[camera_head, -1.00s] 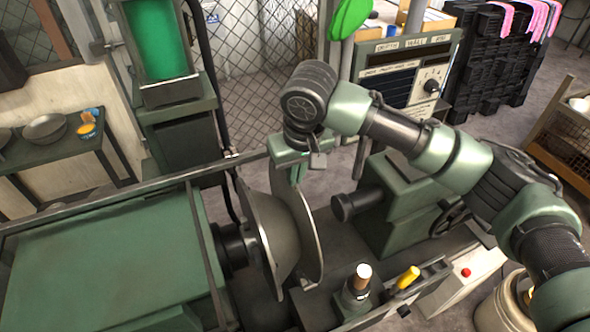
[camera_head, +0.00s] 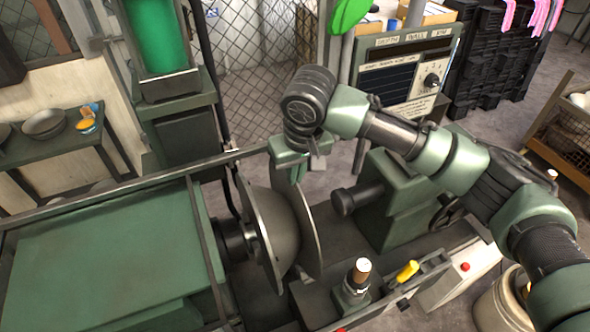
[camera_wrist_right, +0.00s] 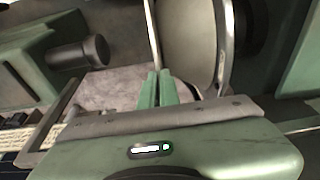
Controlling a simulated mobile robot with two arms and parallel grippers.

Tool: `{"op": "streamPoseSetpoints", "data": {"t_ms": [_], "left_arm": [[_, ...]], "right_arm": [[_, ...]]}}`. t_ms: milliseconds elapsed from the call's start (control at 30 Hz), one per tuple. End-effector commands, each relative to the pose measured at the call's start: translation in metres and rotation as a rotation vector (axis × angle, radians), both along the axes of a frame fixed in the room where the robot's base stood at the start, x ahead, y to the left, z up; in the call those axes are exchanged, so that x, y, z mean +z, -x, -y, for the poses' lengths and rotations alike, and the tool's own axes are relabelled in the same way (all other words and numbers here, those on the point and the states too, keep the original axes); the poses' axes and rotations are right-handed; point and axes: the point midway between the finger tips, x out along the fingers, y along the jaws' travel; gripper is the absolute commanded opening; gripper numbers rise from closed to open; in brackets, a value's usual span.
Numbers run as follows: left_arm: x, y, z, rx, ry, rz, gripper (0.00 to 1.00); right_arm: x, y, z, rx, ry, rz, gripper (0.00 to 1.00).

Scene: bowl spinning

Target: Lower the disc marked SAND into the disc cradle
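A thin metal disc (camera_head: 309,232) stands on edge, nearly edge-on, beside the rounded metal form (camera_head: 274,232) on the lathe spindle. My right gripper (camera_head: 287,174) is at the disc's top edge. In the right wrist view its green fingers (camera_wrist_right: 160,88) are close together at the rim of the disc (camera_wrist_right: 153,30), and they appear shut on it. No marking on the disc can be read, so I cannot confirm SAND. I cannot pick out a disc cradle; the disc's lower edge is partly hidden. My left gripper is not in view.
The tailstock (camera_head: 385,205) faces the disc from the right, with a gap between; it also shows in the right wrist view (camera_wrist_right: 80,53). A wood-topped post (camera_head: 361,270) and a yellow handle (camera_head: 407,271) stand in front. The green lathe housing (camera_head: 105,260) lies left.

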Motion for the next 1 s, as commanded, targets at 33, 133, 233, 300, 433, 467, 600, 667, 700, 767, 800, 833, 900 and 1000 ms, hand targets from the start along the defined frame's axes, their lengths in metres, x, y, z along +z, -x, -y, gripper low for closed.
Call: {"op": "streamPoseSetpoints", "data": {"t_ms": [33,133,233,300,433,467,600,667,700,767,800,833,900,1000], "left_arm": [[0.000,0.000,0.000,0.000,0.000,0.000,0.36],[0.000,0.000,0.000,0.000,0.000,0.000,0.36],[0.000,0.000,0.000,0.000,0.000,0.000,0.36],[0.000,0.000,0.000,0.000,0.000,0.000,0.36],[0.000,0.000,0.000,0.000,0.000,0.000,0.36],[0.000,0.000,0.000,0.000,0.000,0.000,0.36],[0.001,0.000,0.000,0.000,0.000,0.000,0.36],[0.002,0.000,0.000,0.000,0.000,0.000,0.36],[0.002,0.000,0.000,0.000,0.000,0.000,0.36],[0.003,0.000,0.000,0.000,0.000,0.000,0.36],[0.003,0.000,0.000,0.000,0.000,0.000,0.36],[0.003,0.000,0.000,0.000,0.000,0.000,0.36],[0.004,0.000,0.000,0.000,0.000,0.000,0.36],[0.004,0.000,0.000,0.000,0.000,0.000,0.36]], "right_arm": [[0.000,0.000,0.000,0.000,-0.002,0.002,0.00],[-0.001,-0.001,-0.001,0.000,-0.002,0.002,0.00],[-0.001,-0.001,-0.001,0.000,-0.001,0.003,0.00],[-0.001,-0.001,-0.001,0.000,-0.002,0.002,0.00],[-0.001,-0.001,-0.001,0.000,-0.002,0.002,0.00],[-0.001,-0.001,-0.001,0.000,-0.002,0.002,0.00],[-0.003,-0.001,-0.001,0.000,-0.002,0.002,0.00],[-0.005,0.000,-0.001,0.000,-0.002,0.002,0.00],[-0.006,0.000,-0.001,0.000,-0.002,0.002,0.00],[-0.008,0.000,-0.001,0.000,-0.002,0.001,0.00],[-0.009,0.000,-0.001,0.000,-0.002,0.001,0.00],[-0.010,0.000,-0.001,0.000,-0.002,0.001,0.00],[-0.012,0.000,-0.001,0.000,-0.003,0.002,0.00],[-0.013,-0.001,-0.001,0.000,-0.002,0.003,0.00]]}}
